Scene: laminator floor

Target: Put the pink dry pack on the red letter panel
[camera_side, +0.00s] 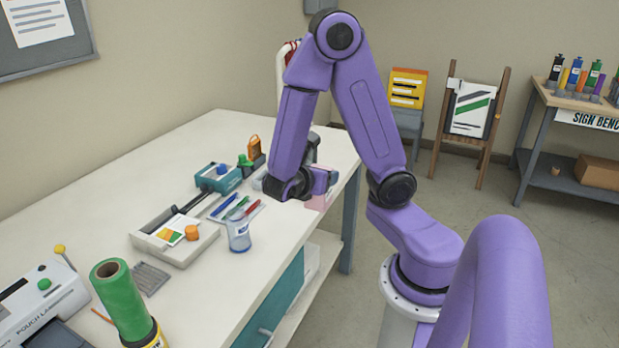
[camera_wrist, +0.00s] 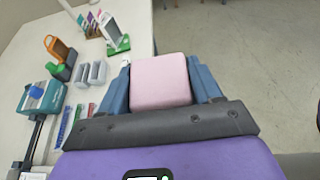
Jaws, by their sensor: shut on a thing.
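The pink dry pack (camera_wrist: 160,80) is a rounded pink block held between the two blue fingers of my gripper (camera_wrist: 161,84) in the wrist view. In the side view the pack (camera_side: 316,202) shows as a pale pink patch below my gripper (camera_side: 318,186), near the right edge of the white table. Whether it touches the table cannot be told. I cannot pick out a red letter panel in either view. Something with red parts (camera_side: 289,52) stands behind my arm, mostly hidden.

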